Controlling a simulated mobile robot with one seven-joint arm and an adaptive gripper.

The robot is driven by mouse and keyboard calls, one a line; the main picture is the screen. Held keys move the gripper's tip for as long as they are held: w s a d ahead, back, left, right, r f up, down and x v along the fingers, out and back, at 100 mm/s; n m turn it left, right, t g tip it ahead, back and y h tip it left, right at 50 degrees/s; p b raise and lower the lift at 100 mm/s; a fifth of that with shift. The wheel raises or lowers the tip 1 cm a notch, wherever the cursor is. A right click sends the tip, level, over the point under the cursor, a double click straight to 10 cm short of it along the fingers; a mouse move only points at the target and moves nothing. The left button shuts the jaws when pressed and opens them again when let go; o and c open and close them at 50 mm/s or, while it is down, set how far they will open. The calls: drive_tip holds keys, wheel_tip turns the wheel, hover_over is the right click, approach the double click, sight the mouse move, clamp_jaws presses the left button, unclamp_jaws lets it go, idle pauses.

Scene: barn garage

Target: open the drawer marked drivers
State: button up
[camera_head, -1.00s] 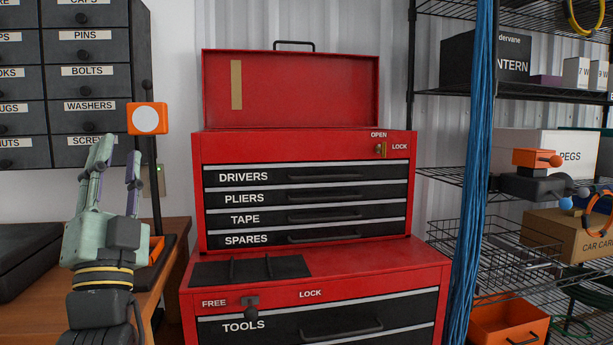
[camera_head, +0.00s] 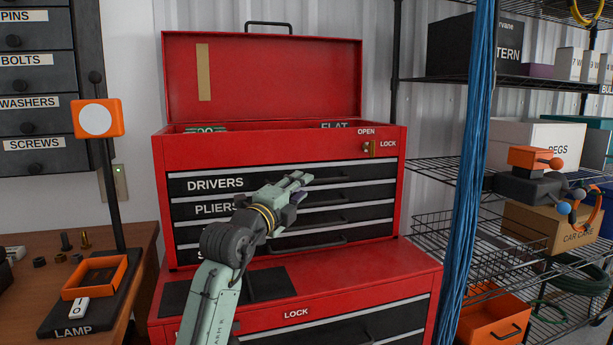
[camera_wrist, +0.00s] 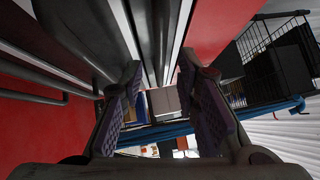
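The drawer marked DRIVERS (camera_head: 225,184) is the top dark drawer in the red toolbox's upper chest and looks shut. Its dark bar handle (camera_head: 338,179) shows just right of my fingertips; its left part is hidden behind my gripper. My gripper (camera_head: 304,183) reaches across the drawer fronts from below. Its fingers are apart in the wrist view (camera_wrist: 162,105), with dark drawer fronts behind the gap and no thing clearly held. I cannot tell whether a fingertip touches the handle. A brass lock (camera_head: 369,148) sits by the OPEN and LOCK labels above the drawer's right end.
PLIERS (camera_head: 213,208) and other drawers lie below, partly behind my arm. The raised lid (camera_head: 275,80) stands open above. Blue cables (camera_head: 468,200) hang right of the toolbox. A wooden bench (camera_head: 140,240) with a LAMP base (camera_head: 75,330) is at the left.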

drive_tip(key=shift+p+x, duration=0.45)
drive_tip(key=shift+x, duration=1.5)
drive_tip(key=shift+c, duration=0.4)
clamp_jaws()
